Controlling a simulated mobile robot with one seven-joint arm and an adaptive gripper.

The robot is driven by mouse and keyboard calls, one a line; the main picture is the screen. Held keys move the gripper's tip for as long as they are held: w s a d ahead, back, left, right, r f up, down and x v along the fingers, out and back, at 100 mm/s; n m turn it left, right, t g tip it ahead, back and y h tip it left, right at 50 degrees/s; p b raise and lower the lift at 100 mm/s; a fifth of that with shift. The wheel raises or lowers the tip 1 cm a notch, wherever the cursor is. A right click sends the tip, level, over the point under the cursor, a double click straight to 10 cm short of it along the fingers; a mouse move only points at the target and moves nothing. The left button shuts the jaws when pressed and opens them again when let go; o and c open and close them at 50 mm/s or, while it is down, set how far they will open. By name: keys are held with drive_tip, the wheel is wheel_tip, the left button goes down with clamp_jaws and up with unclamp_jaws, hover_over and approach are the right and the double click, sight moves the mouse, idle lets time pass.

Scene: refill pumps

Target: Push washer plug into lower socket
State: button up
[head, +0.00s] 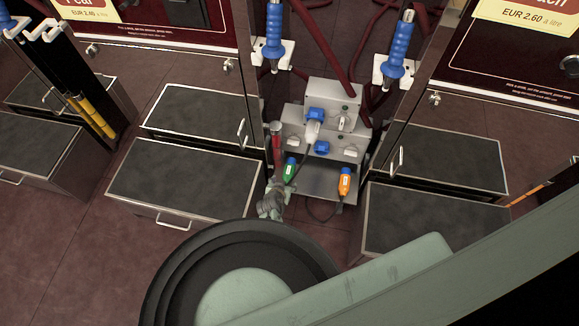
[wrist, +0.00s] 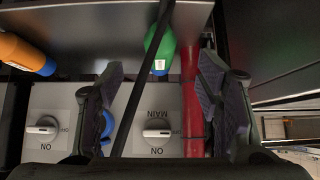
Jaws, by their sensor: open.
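A pale plug (head: 312,131) sits at the upper blue socket (head: 315,115) of the grey box, with a dark cable hanging from it. The lower blue socket (head: 322,147) is below and slightly right; part of a blue socket shows in the wrist view (wrist: 107,125) beside the left finger. A green plug (head: 290,168) and an orange plug (head: 344,180) are at the shelf below. No readable label tells which plug is the washer's. My gripper (wrist: 165,90) is open, with the green plug (wrist: 158,48) beyond and between its fingers. Nothing is visibly held.
A red pipe (wrist: 193,110) stands close to the right finger. The black cable (wrist: 142,90) crosses between the fingers. Rotary switches, one marked MAIN (wrist: 157,130), are on the grey box. Low drawer units (head: 185,180) flank the bay, and blue nozzles (head: 398,50) hang above.

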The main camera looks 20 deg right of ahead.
sight(287, 178)
drive_tip(key=b+x, duration=0.6)
drive_tip(key=x, duration=0.1)
drive_tip(key=shift+w+f+b, duration=0.1)
drive_tip(key=shift+f+b, duration=0.2)
drive_tip(key=shift+f, duration=0.05)
drive_tip(key=shift+w+d+f+b, duration=0.35)
drive_tip(key=shift+w+b, duration=0.1)
drive_tip(key=shift+b, duration=0.2)
idle(0.9)
drive_tip(key=shift+c, duration=0.3)
clamp_jaws()
idle(0.5)
